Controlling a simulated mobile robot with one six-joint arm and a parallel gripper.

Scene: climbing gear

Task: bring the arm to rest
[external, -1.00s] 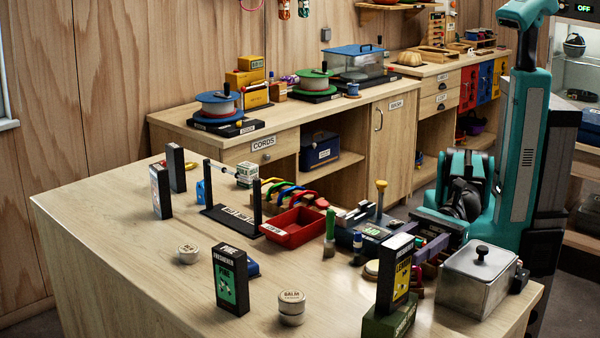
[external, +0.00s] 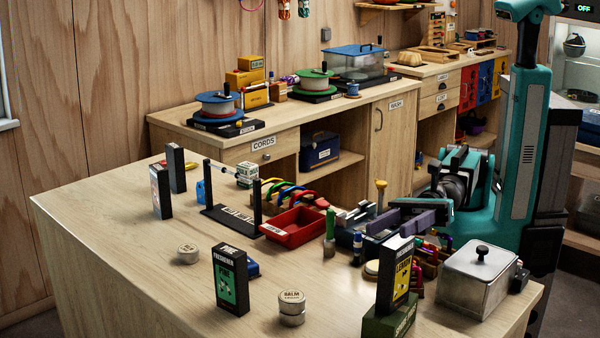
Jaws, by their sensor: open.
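My teal arm (external: 524,145) stands at the right, behind the wooden workbench (external: 120,220). Its wrist bends toward the left of the picture. My gripper (external: 384,215) points left above the right part of the bench, its two dark grey-purple fingers apart. I see nothing held between them. The fingers overlap part of the dark label device and small items behind and below; whether they touch anything I cannot tell.
Close around the gripper are a yellow-topped post (external: 381,190), a black and yellow box (external: 396,272) on a green tin, and a metal lidded box (external: 482,275). A red tray (external: 293,228) lies to the left. Bare bench shows at the front left.

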